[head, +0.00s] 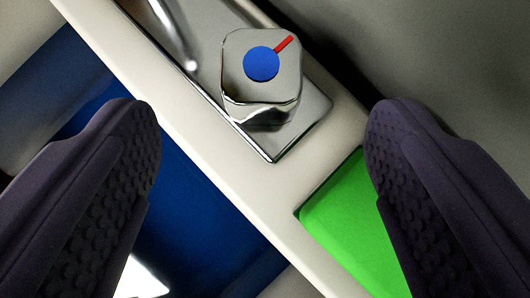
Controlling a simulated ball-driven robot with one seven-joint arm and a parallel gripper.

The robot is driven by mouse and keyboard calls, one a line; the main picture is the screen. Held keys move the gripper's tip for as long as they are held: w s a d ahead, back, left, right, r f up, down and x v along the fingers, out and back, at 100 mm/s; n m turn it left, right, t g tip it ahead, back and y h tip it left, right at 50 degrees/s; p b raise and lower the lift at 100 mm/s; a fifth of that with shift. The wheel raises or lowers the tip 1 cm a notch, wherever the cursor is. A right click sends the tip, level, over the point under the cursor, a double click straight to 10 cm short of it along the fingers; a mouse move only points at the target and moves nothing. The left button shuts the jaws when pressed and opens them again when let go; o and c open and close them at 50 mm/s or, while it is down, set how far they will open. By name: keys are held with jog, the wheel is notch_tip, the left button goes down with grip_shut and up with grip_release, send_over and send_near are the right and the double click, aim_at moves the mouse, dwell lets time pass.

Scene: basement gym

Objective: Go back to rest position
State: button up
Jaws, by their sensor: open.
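My gripper (262,158) is open and empty in the head view. Its two dark ridged fingers stand wide apart, one at the left and one at the right. Between and beyond the fingertips is a chrome knob (258,105) with a blue round cap and a red pointer mark aimed to the upper right. The knob sits on a shiny chrome plate (285,145). No finger appears to touch the knob.
A pale rim (190,140) runs diagonally from upper left to lower right, under the plate. A dark blue surface (200,220) lies to its left. A bright green panel (350,225) is partly hidden by the right finger. A grey surface (440,70) fills the upper right.

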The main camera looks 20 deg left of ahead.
dwell(0.3)
jog(key=shift+n+h, duration=0.5)
jog(key=shift+h, duration=0.4)
jog(key=w+a+r, duration=0.1)
jog(key=a+r, duration=0.3)
jog(key=r, duration=0.1)
jog(key=w+a+r, duration=0.2)
jog(key=a+r, duration=0.2)
jog(key=a, duration=0.1)
jog(key=w+a+r, duration=0.1)
jog(key=a+r, duration=0.4)
jog(key=shift+w+r, duration=0.2)
jog(key=shift+r, duration=0.15)
jog(key=s+a+r+t+h, duration=0.1)
jog(key=s+a+r, duration=0.1)
jog(key=a+r, duration=0.5)
jog(key=s+a+r+h, duration=0.1)
jog(key=a+r, duration=0.4)
jog(key=r, duration=0.5)
jog(key=s+a+r+m+t, duration=0.1)
jog(key=s+a+r+t, duration=0.1)
jog(key=s+a+r, duration=0.45)
jog(key=s+a+r+m+t, duration=0.15)
jog(key=s+r, duration=0.25)
jog(key=r, duration=0.5)
jog(key=s+a+r+m+t, duration=0.2)
jog(key=s+r, duration=0.9)
jog(key=s, duration=0.1)
jog(key=shift+s+y, duration=0.4)
